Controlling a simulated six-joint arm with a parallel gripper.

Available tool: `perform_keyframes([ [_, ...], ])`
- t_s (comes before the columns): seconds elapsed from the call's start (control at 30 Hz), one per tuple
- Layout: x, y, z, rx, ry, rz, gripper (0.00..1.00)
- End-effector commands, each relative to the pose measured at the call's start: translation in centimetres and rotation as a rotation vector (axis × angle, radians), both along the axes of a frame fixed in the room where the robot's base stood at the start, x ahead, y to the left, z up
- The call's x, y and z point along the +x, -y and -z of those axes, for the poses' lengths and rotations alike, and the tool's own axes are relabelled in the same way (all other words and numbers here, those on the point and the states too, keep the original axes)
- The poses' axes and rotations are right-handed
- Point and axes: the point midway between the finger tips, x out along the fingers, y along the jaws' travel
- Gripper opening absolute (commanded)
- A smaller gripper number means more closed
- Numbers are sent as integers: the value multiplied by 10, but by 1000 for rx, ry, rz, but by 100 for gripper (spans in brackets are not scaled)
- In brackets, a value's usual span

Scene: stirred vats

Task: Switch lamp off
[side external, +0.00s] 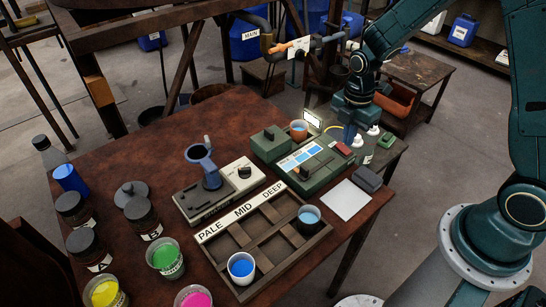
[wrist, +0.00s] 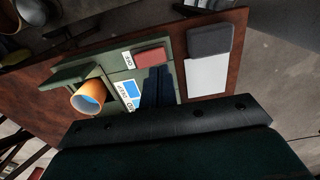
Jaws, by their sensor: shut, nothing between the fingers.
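The green lamp box (side external: 296,160) stands on the brown table, with a red rocker-like switch (side external: 343,149) at its right end. The red switch also shows in the wrist view (wrist: 151,55), beside a small white label. A bright white panel (side external: 312,119) glows at the back of the box. My gripper (side external: 350,136) is shut and empty, pointing down just behind the red switch in the side view. In the wrist view its dark blue fingers (wrist: 158,82) are close beside the switch; I cannot tell whether they touch it.
An orange cup (side external: 298,130) with blue liquid sits at the back of the box. White-capped bottles (side external: 370,143) stand close to my gripper. A white sheet (side external: 346,199) and dark grey block (side external: 367,178) lie right. A divided tray (side external: 258,240), cups and jars fill the front.

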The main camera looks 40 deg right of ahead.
Motion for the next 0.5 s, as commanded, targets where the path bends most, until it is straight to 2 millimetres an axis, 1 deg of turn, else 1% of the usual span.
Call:
perform_keyframes([
  [0.5,-12,0,-70,0,4,0,0],
])
